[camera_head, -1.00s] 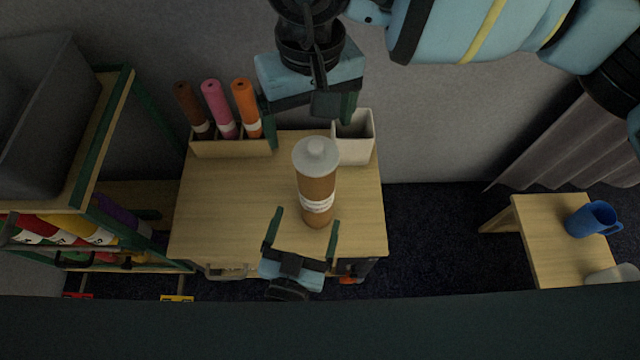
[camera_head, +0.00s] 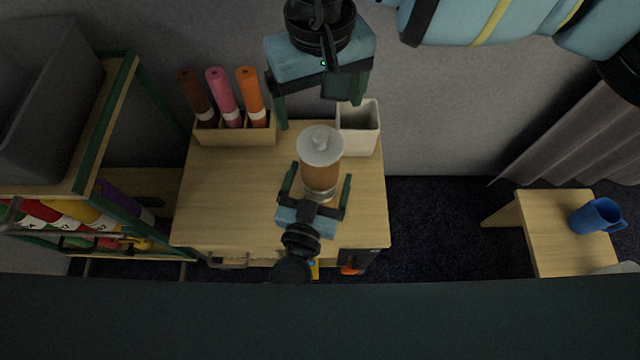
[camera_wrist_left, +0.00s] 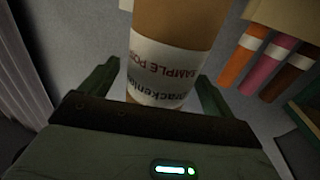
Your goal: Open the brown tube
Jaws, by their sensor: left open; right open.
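The brown tube (camera_head: 318,178) with a pale grey lid (camera_head: 320,147) is upright at the middle of the wooden table. My left gripper (camera_head: 316,180) is open, with its fingers on either side of the tube's lower part. The left wrist view shows the tube's white printed label (camera_wrist_left: 166,72) between these fingers (camera_wrist_left: 155,85); its base is hidden. My right gripper (camera_head: 321,112) is open and empty, just beyond the lid in the head view, pointing down. Its height above the lid is hard to tell.
The wooden table (camera_head: 225,200) has free room left of the tube. A wooden holder (camera_head: 235,136) with brown, pink and orange rolls and a white box (camera_head: 365,140) stand at its back. A shelf (camera_head: 95,160) is at left.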

